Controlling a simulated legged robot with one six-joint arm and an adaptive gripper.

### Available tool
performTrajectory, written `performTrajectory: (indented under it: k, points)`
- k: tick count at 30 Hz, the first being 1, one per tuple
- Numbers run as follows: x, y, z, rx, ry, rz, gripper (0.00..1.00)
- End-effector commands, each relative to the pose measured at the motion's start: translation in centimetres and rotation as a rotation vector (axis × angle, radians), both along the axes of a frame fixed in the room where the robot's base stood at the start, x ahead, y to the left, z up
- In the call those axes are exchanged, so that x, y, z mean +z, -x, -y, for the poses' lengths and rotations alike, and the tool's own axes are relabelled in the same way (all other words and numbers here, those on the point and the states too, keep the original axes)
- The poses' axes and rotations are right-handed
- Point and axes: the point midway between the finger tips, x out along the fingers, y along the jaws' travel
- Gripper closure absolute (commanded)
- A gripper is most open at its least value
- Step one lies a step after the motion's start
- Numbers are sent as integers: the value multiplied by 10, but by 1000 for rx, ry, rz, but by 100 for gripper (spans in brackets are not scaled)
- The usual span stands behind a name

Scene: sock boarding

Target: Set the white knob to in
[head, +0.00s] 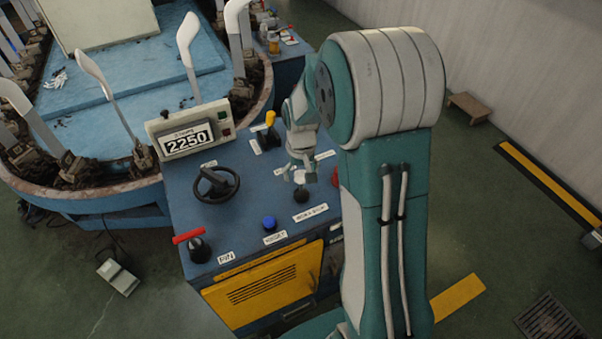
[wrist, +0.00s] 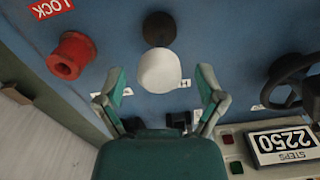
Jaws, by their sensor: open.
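The white knob (wrist: 160,70) shows rounded and pale in the wrist view. A dark round part (wrist: 158,27) sits just above it in the picture; I cannot tell how the two are joined. My gripper (wrist: 161,74) is open, with one finger on each side of the knob and visible gaps between. In the head view my gripper (head: 300,172) is over the blue console top, and a small pale shape between its fingers looks like the knob (head: 299,178). The dark part (head: 302,195) shows just in front. Any label for "in" is not readable.
A red knob (wrist: 72,55) by a LOCK label is left in the wrist view. A black handwheel (head: 215,184), a 2250 counter (head: 188,138), a yellow-handled lever (head: 270,120), a blue button (head: 268,223) and a red-handled lever (head: 188,237) stand on the console.

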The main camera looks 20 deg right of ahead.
Motion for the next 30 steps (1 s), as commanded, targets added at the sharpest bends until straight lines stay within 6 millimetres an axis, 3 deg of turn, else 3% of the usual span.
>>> performTrajectory:
  k: [8, 9, 14, 15, 20, 30]
  points:
    - [-3, 0, 0, 0, 0, 0, 12]
    - [-3, 0, 0, 0, 0, 0, 21]
    - [-3, 0, 0, 0, 0, 0, 92]
    - [-3, 0, 0, 0, 0, 0, 100]
    - [-4, 0, 0, 0, 0, -1, 100]
    - [-34, 0, 0, 0, 0, 0, 100]
